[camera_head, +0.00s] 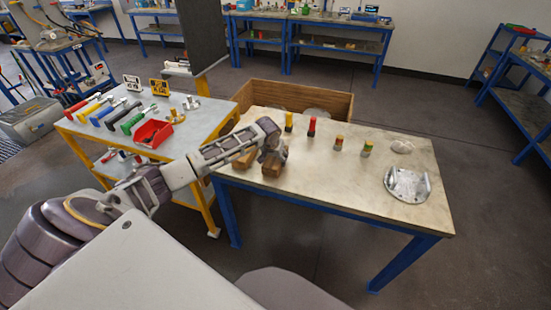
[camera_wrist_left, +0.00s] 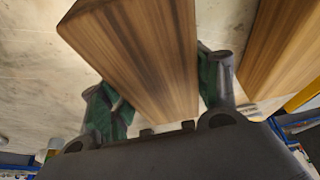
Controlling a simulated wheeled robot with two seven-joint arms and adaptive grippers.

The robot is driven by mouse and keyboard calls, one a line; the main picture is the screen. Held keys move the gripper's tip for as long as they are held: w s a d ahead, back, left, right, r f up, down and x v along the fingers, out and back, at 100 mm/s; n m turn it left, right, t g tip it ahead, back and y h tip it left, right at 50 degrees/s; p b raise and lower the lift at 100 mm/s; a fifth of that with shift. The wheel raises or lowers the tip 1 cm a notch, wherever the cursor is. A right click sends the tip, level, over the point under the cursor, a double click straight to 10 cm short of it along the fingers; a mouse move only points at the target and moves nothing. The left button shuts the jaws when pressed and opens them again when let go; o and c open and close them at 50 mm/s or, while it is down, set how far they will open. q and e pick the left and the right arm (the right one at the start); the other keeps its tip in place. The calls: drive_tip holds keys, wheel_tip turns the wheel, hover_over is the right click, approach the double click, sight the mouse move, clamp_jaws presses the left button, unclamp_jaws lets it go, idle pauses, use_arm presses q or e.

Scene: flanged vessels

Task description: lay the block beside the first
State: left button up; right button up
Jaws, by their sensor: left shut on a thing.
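My left gripper (camera_head: 274,150) reaches down over the left end of the work table (camera_head: 330,185). It is shut on a brown wooden block (camera_head: 271,166). In the left wrist view this held block (camera_wrist_left: 145,55) sits between the two green-padded fingers (camera_wrist_left: 160,95). A second wooden block (camera_head: 243,160) is at the table's left end, just left of the held one and partly hidden by my arm. In the left wrist view the second block (camera_wrist_left: 285,45) lies to the right, roughly parallel, with a gap between them. Whether the held block touches the table cannot be told. My right gripper is not in view.
Yellow (camera_head: 289,121), red (camera_head: 311,126) and other small cylinders stand along the table's middle. A round metal flange (camera_head: 406,186) with uprights lies at the right end. A wooden crate (camera_head: 330,103) is behind the table. A yellow-framed cart (camera_head: 190,135) with tools stands left. The table front is clear.

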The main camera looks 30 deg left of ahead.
use_arm(q)
drive_tip(key=o, duration=1.2)
drive_tip(key=shift+f, duration=0.1)
drive_tip(key=shift+o, duration=0.2)
drive_tip(key=shift+v, duration=6.1)
